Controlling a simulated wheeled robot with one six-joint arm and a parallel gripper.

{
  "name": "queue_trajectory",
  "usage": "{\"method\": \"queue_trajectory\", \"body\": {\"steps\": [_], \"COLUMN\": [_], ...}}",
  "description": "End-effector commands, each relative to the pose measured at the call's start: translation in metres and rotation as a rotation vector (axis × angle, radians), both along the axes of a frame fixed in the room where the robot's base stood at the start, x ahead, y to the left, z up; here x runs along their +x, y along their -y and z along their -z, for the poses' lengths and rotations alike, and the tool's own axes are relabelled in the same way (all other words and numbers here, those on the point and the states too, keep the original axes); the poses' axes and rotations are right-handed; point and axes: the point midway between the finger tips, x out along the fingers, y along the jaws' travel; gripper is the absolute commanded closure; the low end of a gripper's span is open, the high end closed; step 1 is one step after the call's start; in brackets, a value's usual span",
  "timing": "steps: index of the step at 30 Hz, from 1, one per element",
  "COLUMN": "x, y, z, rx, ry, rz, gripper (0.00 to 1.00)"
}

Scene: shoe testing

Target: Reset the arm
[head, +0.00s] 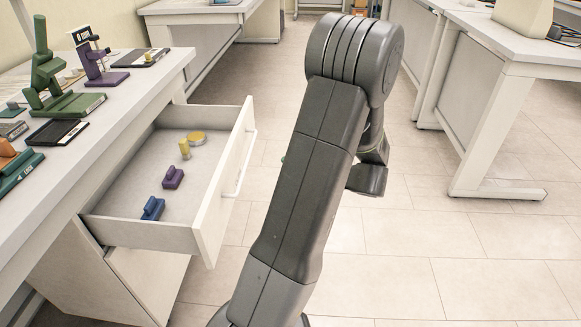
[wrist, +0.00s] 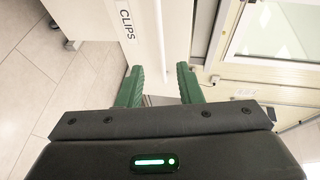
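My arm (head: 312,170) stands upright in the middle of the head view, its upper end bent over. My gripper is mostly hidden behind the arm there. In the wrist view my gripper (wrist: 159,72) has two green fingers set apart, with nothing held between them. Beyond them is a white panel with a black "CLIPS" label (wrist: 127,24) and a pale bar (wrist: 160,45). In the head view the gripper end is right of the open drawer (head: 222,180), apart from it.
The open drawer holds a blue item (head: 152,208), a purple item (head: 173,178) and yellow pieces (head: 196,138). The bench (head: 150,85) at left carries a green device (head: 60,85) and a purple device (head: 98,62). Tables stand at back and right. Floor at lower right (head: 470,260) is clear.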

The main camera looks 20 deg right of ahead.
Motion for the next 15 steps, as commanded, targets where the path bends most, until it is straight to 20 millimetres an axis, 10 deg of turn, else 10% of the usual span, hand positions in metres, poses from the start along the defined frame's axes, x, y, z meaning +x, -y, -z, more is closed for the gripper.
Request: {"method": "queue_trajectory", "body": {"steps": [15], "x": [0.038], "y": [-0.043], "z": [0.011], "rx": [0.000], "ry": [-0.001], "rz": [-0.006], "gripper": [0.67]}}
